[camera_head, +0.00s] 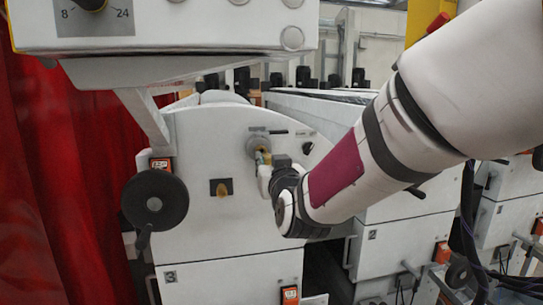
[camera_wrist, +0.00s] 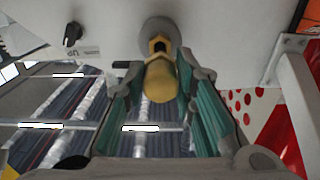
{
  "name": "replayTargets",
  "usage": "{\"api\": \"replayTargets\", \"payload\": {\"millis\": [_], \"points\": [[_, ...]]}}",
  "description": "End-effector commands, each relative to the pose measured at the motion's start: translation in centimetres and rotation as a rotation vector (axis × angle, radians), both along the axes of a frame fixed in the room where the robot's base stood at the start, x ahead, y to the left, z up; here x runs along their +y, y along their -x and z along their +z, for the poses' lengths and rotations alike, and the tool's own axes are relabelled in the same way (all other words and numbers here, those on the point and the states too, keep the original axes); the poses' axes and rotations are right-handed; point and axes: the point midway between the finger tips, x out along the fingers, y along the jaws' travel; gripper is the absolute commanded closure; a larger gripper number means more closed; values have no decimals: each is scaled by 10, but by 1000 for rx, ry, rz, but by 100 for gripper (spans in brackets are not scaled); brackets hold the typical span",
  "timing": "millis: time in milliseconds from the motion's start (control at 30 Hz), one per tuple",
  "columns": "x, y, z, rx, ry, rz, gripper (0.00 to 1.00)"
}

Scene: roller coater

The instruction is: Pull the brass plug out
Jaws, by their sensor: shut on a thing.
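The brass plug (camera_wrist: 161,82) is a yellow cylinder between the green-padded fingers of my gripper (camera_wrist: 160,100) in the wrist view. Its far end meets a round grey collar (camera_wrist: 160,30) on the white machine panel. How deep it sits in the collar cannot be told. In the head view the plug (camera_head: 263,157) is a small yellow patch below the grey collar (camera_head: 257,140), mostly hidden by my gripper (camera_head: 265,165). My gripper is shut on the plug, reaching in from the right.
The white machine panel (camera_head: 190,140) carries a black handwheel (camera_head: 155,200) at left and a dark square plate (camera_head: 221,187) with a brass-coloured piece. A control box (camera_head: 200,30) overhangs at top left. A red curtain (camera_head: 60,180) hangs at left. A black knob (camera_wrist: 73,33) shows in the wrist view.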

Motion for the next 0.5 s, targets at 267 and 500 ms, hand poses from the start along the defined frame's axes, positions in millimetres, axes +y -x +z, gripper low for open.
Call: {"api": "replayTargets", "payload": {"millis": [267,500], "points": [[-2,5,0,0,0,0,100],[-5,18,1,-1,0,0,100]]}}
